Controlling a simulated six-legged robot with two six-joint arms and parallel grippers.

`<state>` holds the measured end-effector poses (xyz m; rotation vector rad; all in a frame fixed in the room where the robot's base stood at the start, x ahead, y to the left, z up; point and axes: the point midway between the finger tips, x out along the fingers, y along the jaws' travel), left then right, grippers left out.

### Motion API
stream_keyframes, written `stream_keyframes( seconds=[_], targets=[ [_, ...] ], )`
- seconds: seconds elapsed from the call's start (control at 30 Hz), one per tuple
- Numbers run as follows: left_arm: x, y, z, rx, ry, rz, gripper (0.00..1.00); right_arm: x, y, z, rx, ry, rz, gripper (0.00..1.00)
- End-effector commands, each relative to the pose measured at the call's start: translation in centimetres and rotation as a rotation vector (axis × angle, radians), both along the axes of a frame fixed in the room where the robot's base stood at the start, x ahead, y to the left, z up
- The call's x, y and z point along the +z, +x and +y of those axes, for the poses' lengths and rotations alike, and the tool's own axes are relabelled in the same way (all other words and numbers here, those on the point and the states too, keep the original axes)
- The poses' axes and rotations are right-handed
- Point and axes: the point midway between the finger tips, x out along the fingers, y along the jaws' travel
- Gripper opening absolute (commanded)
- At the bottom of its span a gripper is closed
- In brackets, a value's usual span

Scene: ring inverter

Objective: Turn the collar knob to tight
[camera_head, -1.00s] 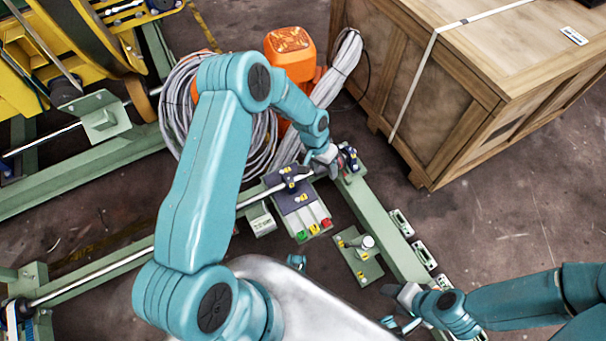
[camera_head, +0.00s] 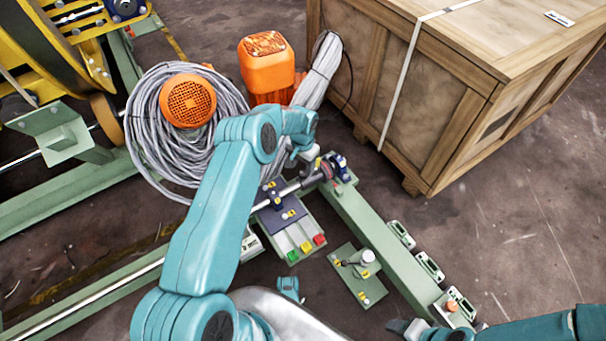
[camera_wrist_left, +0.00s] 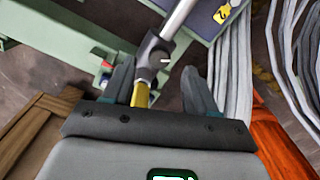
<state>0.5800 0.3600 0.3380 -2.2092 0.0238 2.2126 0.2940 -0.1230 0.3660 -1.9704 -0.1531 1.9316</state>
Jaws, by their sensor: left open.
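A dark collar (camera_head: 325,170) sits on a bright steel shaft (camera_head: 267,201) beside a blue bearing block (camera_head: 343,168). In the left wrist view the collar (camera_wrist_left: 156,50) is just beyond the fingertips, with a yellow-banded knob (camera_wrist_left: 142,92) sticking out towards the palm. My left gripper (camera_wrist_left: 158,82) is open, with the knob between its fingers, nearer the left one, and a gap on the right. In the head view my left gripper (camera_head: 305,156) is beside the collar, partly hidden by its own wrist. My right gripper (camera_head: 405,328) is low at the right, its jaw gap unclear.
A wooden crate (camera_head: 440,110) stands behind at the right. An orange motor (camera_head: 267,66) and coiled grey cable (camera_head: 146,128) lie behind the arm. A box with coloured buttons (camera_head: 293,236) sits below the shaft, left of the green frame beam (camera_head: 375,227).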

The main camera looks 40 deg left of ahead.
Motion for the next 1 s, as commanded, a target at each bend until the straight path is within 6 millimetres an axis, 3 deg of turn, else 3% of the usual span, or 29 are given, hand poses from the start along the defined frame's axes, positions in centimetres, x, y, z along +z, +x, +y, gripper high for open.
stream_keyframes(
  seconds=[0.03, 0.2, 0.6, 0.77, 0.8, 1.0],
  targets=[
    [-1.4, 0.0, 0.0, 0.000, 0.000, 0.001, 0.57, -0.6, 0.1, -0.1, -0.003, 0.000, -0.001, 0.55],
    [-3.5, 0.0, 0.0, -0.001, 0.000, 0.000, 0.57, -1.2, 0.3, -0.2, -0.010, -0.002, -0.005, 0.55],
    [-4.1, 0.1, -0.1, -0.004, 0.000, -0.001, 0.57, -1.3, 0.3, -0.3, -0.013, -0.002, -0.006, 0.55],
    [-4.1, 0.1, -0.1, -0.004, 0.000, -0.001, 0.05, -1.3, 0.3, -0.3, -0.012, -0.002, -0.006, 0.55],
    [-4.1, 0.1, -0.1, -0.004, 0.000, -0.001, 0.01, -1.3, 0.3, -0.3, -0.012, -0.002, -0.006, 0.55],
    [-4.2, 0.1, -0.1, -0.013, 0.000, -0.001, 0.01, -1.5, 0.3, -0.3, -0.013, -0.002, -0.006, 0.55]
  ],
)
